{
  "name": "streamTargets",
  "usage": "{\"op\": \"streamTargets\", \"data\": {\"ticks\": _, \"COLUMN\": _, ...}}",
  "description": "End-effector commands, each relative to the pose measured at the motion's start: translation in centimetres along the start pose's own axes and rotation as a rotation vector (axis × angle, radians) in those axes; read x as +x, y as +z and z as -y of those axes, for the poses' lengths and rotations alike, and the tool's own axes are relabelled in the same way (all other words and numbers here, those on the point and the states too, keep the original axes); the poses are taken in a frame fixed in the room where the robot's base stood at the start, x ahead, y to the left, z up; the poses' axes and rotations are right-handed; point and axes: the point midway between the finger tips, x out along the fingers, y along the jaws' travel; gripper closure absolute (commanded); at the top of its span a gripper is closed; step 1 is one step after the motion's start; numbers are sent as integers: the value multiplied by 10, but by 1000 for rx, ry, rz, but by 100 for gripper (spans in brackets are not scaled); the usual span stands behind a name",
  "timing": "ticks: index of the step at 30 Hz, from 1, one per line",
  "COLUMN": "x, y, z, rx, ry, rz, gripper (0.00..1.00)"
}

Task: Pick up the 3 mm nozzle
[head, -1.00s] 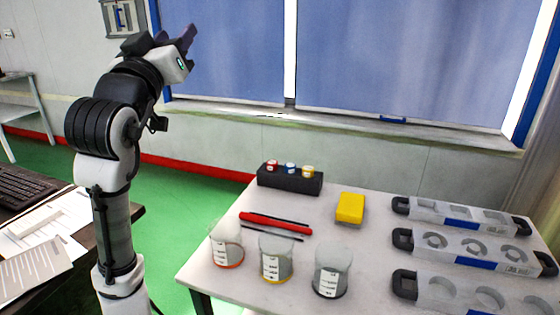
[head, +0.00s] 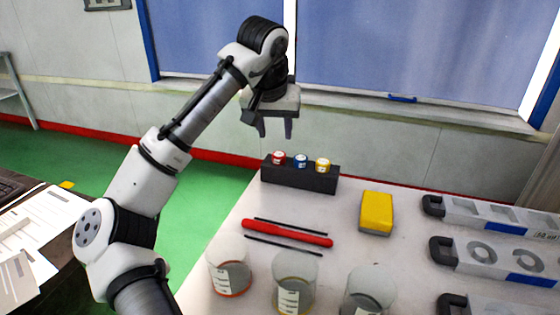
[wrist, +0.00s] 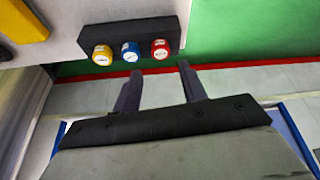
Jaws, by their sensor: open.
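Three capped nozzles stand in a row in a black holder (head: 308,181) at the back left of the table: red (head: 279,158), blue (head: 300,161) and yellow (head: 322,165). Their labels are too small to read, so I cannot tell which is the 3 mm one. My gripper (head: 275,132) is open and empty, pointing down above the red end of the holder, apart from it. In the wrist view the red nozzle (wrist: 160,49) lies just beyond the gap between the fingertips (wrist: 160,68); the blue nozzle (wrist: 131,52) and yellow nozzle (wrist: 102,55) are to its left.
A yellow block (head: 377,211) lies right of the holder. A red tool (head: 287,233) and thin dark rods lie in front. Several clear cups, one red-rimmed (head: 229,278), stand at the front. Mould trays (head: 490,215) fill the right side. A wall and window stand behind.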

Motion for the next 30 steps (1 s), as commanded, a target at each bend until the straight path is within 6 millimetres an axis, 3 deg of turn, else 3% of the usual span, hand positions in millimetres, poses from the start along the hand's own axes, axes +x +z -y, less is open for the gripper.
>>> {"op": "streamTargets", "data": {"ticks": 3, "x": 23, "y": 0, "z": 0, "rx": 0, "ry": 1, "rz": 2, "gripper": 58}}
{"op": "streamTargets", "data": {"ticks": 11, "x": 44, "y": -1, "z": 0, "rx": 1, "ry": 1, "rz": -2, "gripper": 58}}
{"op": "streamTargets", "data": {"ticks": 21, "x": 88, "y": -4, "z": 0, "rx": 2, "ry": 1, "rz": -2, "gripper": 58}}
{"op": "streamTargets", "data": {"ticks": 30, "x": 92, "y": -4, "z": 0, "rx": 2, "ry": 2, "rz": -3, "gripper": 59}}
